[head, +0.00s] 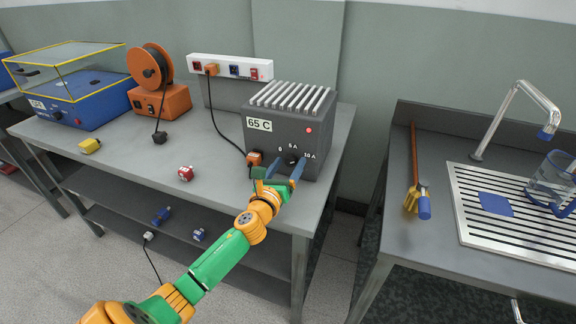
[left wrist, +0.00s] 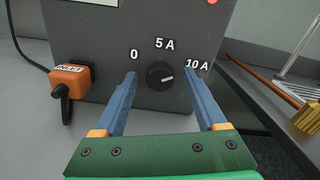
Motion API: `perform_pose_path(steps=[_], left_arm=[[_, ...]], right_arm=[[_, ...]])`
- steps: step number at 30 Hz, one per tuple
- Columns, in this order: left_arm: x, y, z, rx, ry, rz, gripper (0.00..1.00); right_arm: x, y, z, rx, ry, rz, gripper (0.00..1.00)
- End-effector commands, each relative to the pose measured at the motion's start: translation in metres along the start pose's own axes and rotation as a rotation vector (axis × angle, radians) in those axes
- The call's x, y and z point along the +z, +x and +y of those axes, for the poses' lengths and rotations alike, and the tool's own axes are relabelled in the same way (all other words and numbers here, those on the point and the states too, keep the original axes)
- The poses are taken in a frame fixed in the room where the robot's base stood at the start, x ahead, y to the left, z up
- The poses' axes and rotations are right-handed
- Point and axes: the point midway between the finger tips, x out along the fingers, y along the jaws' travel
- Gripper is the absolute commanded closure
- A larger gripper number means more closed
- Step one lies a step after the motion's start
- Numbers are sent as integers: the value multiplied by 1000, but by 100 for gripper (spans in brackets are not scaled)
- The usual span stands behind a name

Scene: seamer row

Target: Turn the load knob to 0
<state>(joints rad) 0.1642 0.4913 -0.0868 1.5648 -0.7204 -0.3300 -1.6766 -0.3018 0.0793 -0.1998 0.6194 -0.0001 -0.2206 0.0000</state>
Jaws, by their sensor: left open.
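The load knob (left wrist: 160,75) is a round black knob on the front of the grey load box (head: 288,132). Its white mark points right, toward the 10 A label and away from 0. The labels 0, 5 A and 10 A are spread around it from left to right. My left gripper (head: 286,165) is open in front of the box. In the left wrist view its two blue fingers (left wrist: 159,75) stand either side of the knob, with a gap on both sides. My right gripper is not in view.
An orange inlet plug (left wrist: 70,78) with a black cable sits left of the knob. A power strip (head: 230,68) is on the wall behind.

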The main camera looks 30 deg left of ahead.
Motion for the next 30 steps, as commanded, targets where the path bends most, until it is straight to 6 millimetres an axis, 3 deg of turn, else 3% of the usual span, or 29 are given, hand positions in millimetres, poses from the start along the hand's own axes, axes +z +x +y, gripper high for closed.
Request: perform_pose_path(steps=[4,5,12,13,23,30], left_arm=[[0,0,0,0,0,1,26],[0,0,0,0,0,1,32],[0,0,0,0,-1,1,97],[0,0,0,0,-1,1,100],[0,0,0,1,-47,1,100],[0,0,1,2,-205,1,100]], right_arm=[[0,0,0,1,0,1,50],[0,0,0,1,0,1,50],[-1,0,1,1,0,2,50],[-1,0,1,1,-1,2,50],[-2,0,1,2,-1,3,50],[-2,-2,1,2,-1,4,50]])
